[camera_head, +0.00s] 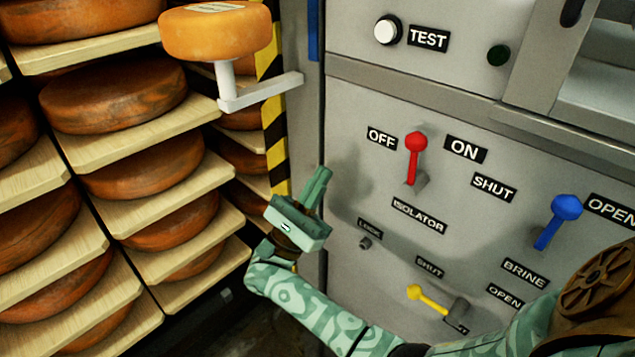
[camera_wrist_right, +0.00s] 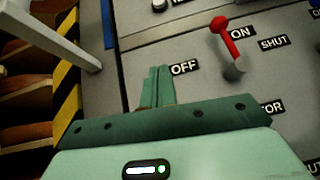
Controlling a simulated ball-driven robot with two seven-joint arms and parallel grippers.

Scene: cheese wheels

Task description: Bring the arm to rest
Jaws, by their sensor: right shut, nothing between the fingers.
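My right gripper (camera_head: 316,187) is shut and empty, in front of the left edge of the grey control panel (camera_head: 350,255). Its closed fingers show in the right wrist view (camera_wrist_right: 157,88), just left of the OFF label. The red isolator lever (camera_head: 413,160) stands to the right of the gripper, apart from it, with its knob up between the OFF and ON labels. It also shows in the right wrist view (camera_wrist_right: 228,45). The arm reaches in from the bottom right of the head view. My left gripper is not in view.
A blue lever (camera_head: 558,220) and a yellow lever (camera_head: 428,299) are on the panel. A white TEST button (camera_head: 388,30) is above. Shelves with several brown cheese wheels (camera_head: 115,95) fill the left. An orange wheel (camera_head: 215,32) sits on a white bracket (camera_head: 262,92) near a striped post (camera_head: 277,150).

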